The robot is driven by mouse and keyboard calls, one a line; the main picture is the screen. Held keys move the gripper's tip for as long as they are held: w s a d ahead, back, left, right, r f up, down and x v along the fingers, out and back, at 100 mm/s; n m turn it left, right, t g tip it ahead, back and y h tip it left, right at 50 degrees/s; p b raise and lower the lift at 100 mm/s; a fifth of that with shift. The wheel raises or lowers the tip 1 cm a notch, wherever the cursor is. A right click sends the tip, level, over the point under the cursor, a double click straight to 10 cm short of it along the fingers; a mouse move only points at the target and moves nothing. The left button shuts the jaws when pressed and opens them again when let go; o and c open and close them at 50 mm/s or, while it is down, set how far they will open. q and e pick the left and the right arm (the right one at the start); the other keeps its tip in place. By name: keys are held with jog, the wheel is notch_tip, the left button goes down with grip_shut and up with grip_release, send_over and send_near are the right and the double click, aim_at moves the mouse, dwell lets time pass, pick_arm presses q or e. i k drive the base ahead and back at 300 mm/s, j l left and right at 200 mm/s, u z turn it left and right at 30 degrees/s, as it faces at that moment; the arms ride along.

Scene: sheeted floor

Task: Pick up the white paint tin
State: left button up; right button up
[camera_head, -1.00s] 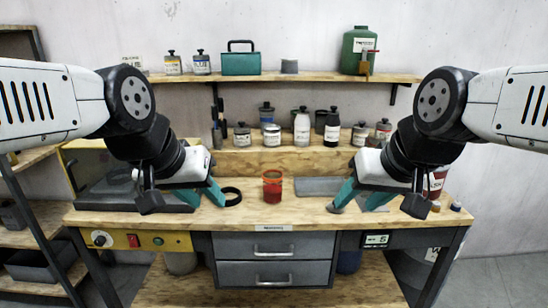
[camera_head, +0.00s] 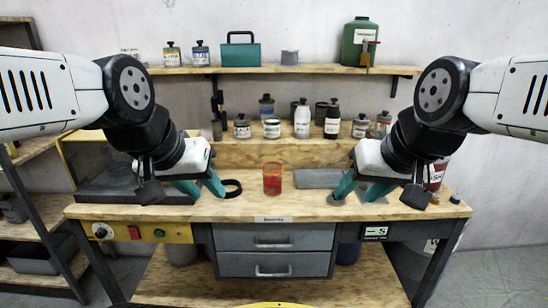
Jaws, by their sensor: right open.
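Several small labelled containers stand on the raised wooden step at the back of the bench. Among them are a white bottle-shaped container (camera_head: 302,119), a short tin with a pale label (camera_head: 272,129) and a grey tin (camera_head: 242,127). The labels are too small to read, so I cannot tell which one is the white paint tin. My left gripper (camera_head: 202,191) is open and empty above the left part of the bench, in front of the step. My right gripper (camera_head: 357,193) is open and empty above the right part. Both are apart from the containers.
A clear red cup (camera_head: 272,180) stands mid-bench between the grippers, with a black ring (camera_head: 231,188) to its left and a grey plate (camera_head: 318,178) to its right. An upper shelf (camera_head: 300,68) holds a teal box (camera_head: 240,52) and a green jug (camera_head: 358,45).

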aim_at(272, 126)
jog(key=i+l+u, duration=0.35)
jog(key=l, duration=0.25)
jog(key=i+l+u, duration=0.15)
jog(key=l, duration=0.15)
jog(key=i+l+u, duration=0.15)
jog(key=l, duration=0.2)
jog(key=l+u, duration=0.15)
jog(key=l, duration=0.2)
jog(key=i, duration=0.05)
